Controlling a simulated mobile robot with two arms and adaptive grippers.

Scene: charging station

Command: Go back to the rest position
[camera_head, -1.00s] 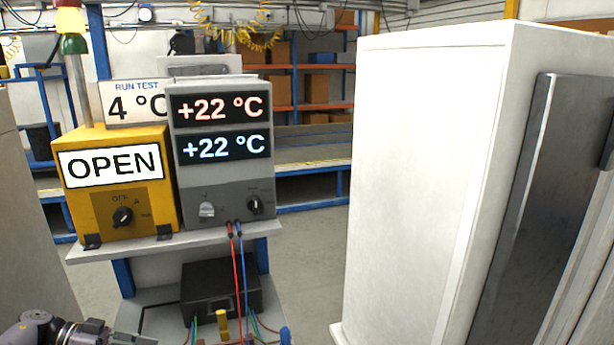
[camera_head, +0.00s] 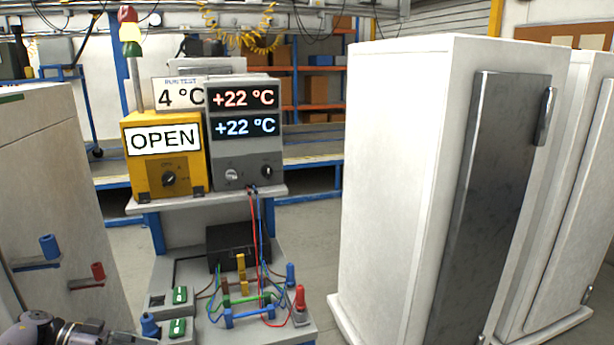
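A grey arm part of mine (camera_head: 50,330) shows at the bottom left corner. Neither gripper's fingers are in the picture, so I cannot see whether they hold anything. The charging station's bench (camera_head: 190,262) stands in front of me, left of centre. On its upper shelf are a yellow box (camera_head: 190,128) with an OPEN sign and a grey meter (camera_head: 246,150) reading +22 °C twice. A "4 °C" sign (camera_head: 178,94) stands behind them.
A white cabinet (camera_head: 392,180) with a dark door stands at right, another beyond it. A pale cabinet (camera_head: 50,160) with blue and red handles is at left. Coloured plugs and cables (camera_head: 250,300) lie on the bench's lower panel. Grey floor shows between bench and cabinet.

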